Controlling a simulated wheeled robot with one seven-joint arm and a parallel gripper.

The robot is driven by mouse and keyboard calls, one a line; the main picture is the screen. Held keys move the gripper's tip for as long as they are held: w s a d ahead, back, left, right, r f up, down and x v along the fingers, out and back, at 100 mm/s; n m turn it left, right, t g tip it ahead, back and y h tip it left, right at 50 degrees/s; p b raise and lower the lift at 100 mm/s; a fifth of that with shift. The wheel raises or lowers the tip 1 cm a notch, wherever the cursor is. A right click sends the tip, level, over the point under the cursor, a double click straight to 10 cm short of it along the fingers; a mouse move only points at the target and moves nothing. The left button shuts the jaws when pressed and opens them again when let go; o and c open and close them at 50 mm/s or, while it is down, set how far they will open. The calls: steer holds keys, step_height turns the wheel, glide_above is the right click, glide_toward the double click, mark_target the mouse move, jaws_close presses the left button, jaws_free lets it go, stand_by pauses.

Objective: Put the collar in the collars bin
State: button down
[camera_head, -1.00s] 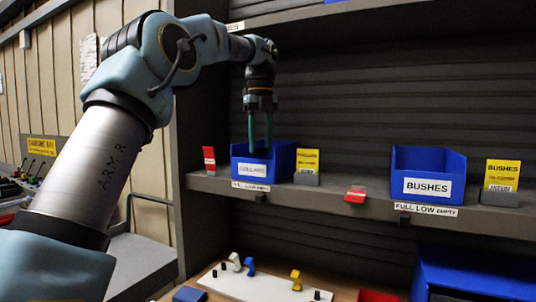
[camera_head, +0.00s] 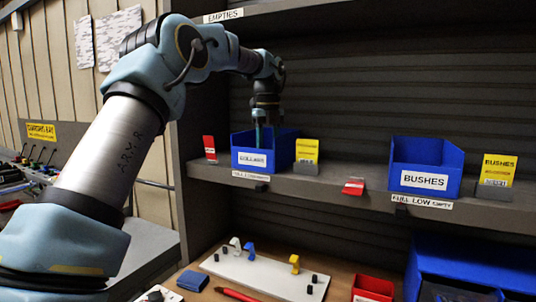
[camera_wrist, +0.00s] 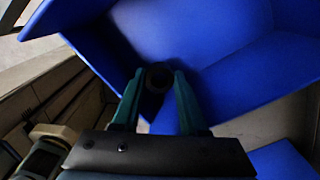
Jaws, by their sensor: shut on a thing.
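The collars bin (camera_head: 285,150) is a blue open-front box on the shelf, with a white label reading collars. My gripper (camera_head: 264,145) points down into it, its green fingers partly hidden behind the bin's front wall. In the wrist view, my gripper (camera_wrist: 158,82) is shut on the collar (camera_wrist: 158,76), a small dark ring between the fingertips. The blue inside walls of the bin (camera_wrist: 225,50) surround the fingertips there. The collar is hidden in the head view. I cannot tell whether it touches the bin's floor.
A blue bushes bin (camera_head: 428,160) stands further right on the shelf (camera_head: 330,186). A yellow card (camera_head: 307,151) stands close right of the collars bin and a red card (camera_head: 210,148) to its left. Below, a white board (camera_head: 262,277) holds small hooks and pegs.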

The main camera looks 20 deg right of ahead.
steer(key=shift+f, duration=0.5)
steer(key=shift+f, duration=0.1)
steer(key=c, duration=0.7)
jaws_free()
steer(key=shift+r, duration=3.85)
